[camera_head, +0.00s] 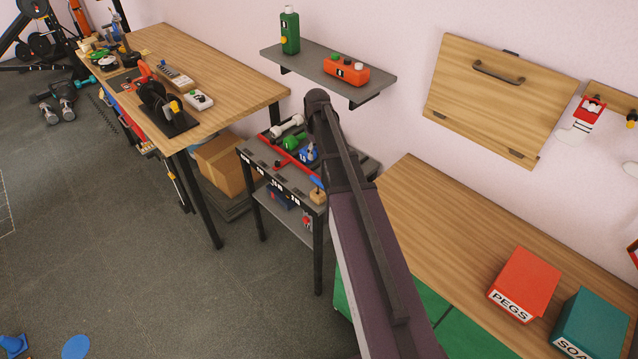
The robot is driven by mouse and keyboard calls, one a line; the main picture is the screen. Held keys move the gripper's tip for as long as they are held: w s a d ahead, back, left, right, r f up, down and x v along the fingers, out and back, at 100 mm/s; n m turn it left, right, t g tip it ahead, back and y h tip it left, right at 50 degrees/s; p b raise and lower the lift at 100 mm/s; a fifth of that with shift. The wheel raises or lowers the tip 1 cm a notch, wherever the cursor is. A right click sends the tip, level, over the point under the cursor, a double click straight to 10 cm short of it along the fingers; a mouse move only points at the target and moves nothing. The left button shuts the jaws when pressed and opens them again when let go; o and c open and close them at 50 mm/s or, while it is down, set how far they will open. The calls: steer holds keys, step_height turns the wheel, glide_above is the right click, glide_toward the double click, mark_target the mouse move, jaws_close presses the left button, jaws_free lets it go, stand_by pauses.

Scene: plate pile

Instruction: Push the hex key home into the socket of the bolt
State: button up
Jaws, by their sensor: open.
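I cannot make out the hex key or the bolt with its socket in this view. Both may be too small to tell or hidden. A link of my own arm rises from the bottom to the middle of the picture and covers part of the small cart behind it. My gripper is not in view.
A wooden workbench (225,82) at left bears a black device (158,100) and a white box (198,99). A cart (262,158) holds dumbbells. A grey shelf (312,62) bears a green bottle (290,30). A red PEGS box (526,283) stands on the right bench (440,205). Floor at left is mostly clear.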

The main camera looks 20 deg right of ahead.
mark_target(318, 180)
steer(key=shift+f+b, duration=4.3)
steer(key=shift+s+d+f+b, duration=0.1)
steer(key=shift+d+f+b, duration=0.05)
steer(key=shift+f+b, duration=2.45)
jaws_close()
